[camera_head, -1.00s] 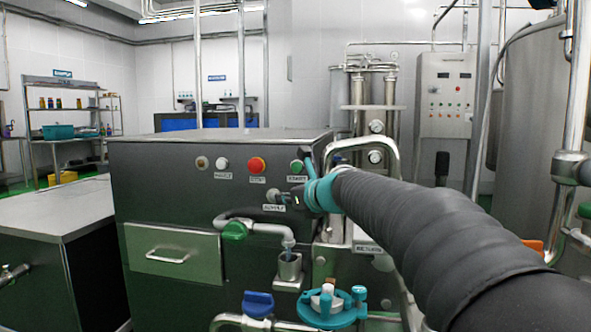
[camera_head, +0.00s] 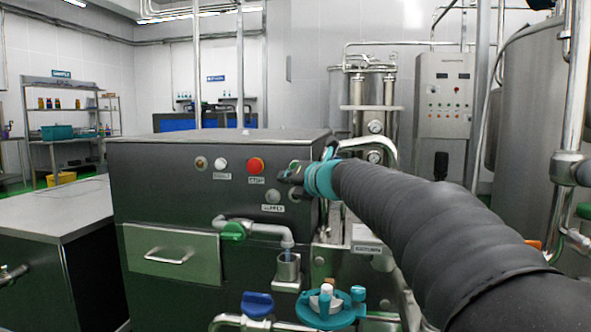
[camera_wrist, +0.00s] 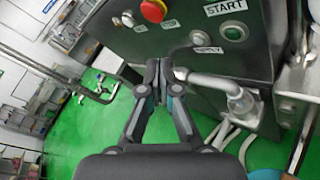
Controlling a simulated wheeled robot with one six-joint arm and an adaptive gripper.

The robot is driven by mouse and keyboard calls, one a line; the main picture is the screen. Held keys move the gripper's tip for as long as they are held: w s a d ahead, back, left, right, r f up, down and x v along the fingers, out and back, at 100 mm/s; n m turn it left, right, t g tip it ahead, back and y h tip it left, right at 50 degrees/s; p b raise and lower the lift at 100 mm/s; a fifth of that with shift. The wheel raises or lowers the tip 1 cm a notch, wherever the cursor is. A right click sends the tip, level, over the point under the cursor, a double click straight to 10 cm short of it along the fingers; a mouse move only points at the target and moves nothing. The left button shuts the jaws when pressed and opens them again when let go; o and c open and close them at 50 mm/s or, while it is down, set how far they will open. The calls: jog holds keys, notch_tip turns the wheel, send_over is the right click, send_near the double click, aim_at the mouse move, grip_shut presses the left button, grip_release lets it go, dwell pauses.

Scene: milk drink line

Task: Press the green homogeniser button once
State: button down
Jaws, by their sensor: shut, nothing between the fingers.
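The green homogeniser button (camera_wrist: 233,32) shows in the wrist view, on the dark machine's front below a START label (camera_wrist: 226,7). My gripper (camera_wrist: 158,66) is shut and empty in that view, with its fingertips left of and below the button and apart from it in the picture. In the head view my gripper (camera_head: 284,177) is in front of the panel's right part and hides most or all of the green button. I cannot tell whether it touches the panel.
A red stop button (camera_head: 255,165), a white button (camera_head: 221,165) and a supply knob (camera_head: 273,197) are close by on the same panel. Blue and teal valves stand lower in front.

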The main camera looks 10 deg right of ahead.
jog(key=w+d+p, duration=0.2)
jog(key=w+d, duration=0.1)
jog(key=w, duration=0.5)
jog(key=shift+w+p, duration=0.15)
jog(key=shift+p, duration=0.2)
dwell(1.3)
jog(key=shift+w+d+p, duration=0.15)
jog(key=shift+w+p, duration=0.2)
jog(key=shift+w, duration=0.05)
jog(key=shift+w+d, duration=0.15)
jog(key=shift+w, duration=0.25)
dwell(0.8)
jog(key=shift+s, duration=0.1)
jog(key=shift+s+a, duration=0.3)
jog(key=shift+s, duration=0.4)
